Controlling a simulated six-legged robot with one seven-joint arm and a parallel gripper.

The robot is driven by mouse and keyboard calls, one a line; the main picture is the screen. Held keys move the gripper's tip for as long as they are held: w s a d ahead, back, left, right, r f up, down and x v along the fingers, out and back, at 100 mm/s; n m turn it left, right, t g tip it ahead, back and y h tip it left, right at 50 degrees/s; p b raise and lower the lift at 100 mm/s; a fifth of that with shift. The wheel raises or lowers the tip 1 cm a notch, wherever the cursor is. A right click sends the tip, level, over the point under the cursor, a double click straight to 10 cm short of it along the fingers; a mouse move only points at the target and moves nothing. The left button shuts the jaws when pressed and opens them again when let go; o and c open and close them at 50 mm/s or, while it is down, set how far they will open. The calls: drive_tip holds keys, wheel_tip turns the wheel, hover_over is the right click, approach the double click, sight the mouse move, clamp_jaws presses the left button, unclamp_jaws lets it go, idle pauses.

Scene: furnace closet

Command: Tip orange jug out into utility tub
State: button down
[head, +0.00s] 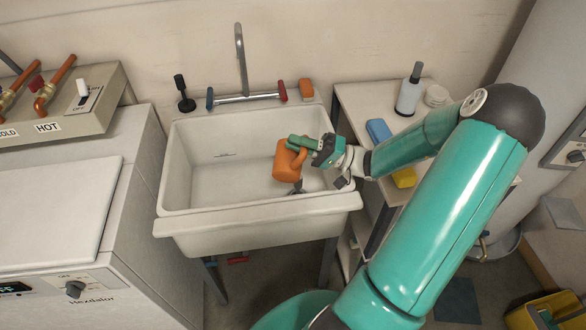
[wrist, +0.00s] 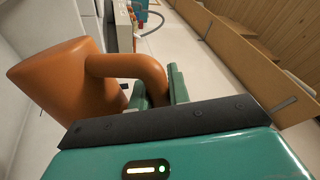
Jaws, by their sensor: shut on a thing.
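The orange jug (head: 287,161) hangs over the white utility tub (head: 215,218), in the right part of its basin. My gripper (head: 304,144) is shut on the jug's handle, with my arm reaching in from the right. In the wrist view the jug (wrist: 55,75) fills the left side, and its looped handle runs between the fingers of my gripper (wrist: 158,90). The jug looks tilted in the wrist view, but that camera is turned too. The jug's inside is hidden in both views, and no pouring stream shows.
A faucet (head: 241,60) with blue and red handles stands behind the tub. A black plunger-like tool (head: 184,95) and an orange block (head: 306,88) sit on the back ledge. Right is a shelf table with a bottle (head: 409,92), blue sponge (head: 378,131) and yellow sponge (head: 404,177). A washer (head: 60,210) stands left.

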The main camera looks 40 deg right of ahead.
sight(296, 173)
drive_tip(key=f+n, duration=0.1)
drive_tip(key=s+a+f+n+g+b, duration=0.1)
drive_tip(key=n, duration=0.1)
drive_tip(key=s+a+f+n+g+y+b, duration=0.1)
drive_tip(key=n, duration=0.1)
drive_tip(key=shift+s+a, duration=0.15)
drive_tip(key=s+a+f+n+g+h+b, duration=0.1)
drive_tip(key=s+a+n+g+b, duration=0.2)
drive_tip(key=n, duration=0.9)
drive_tip(key=s+a+g, duration=0.1)
drive_tip(key=s+a, duration=0.2)
drive_tip(key=shift+s+a+b, duration=0.15)
drive_tip(key=shift+b, duration=0.2)
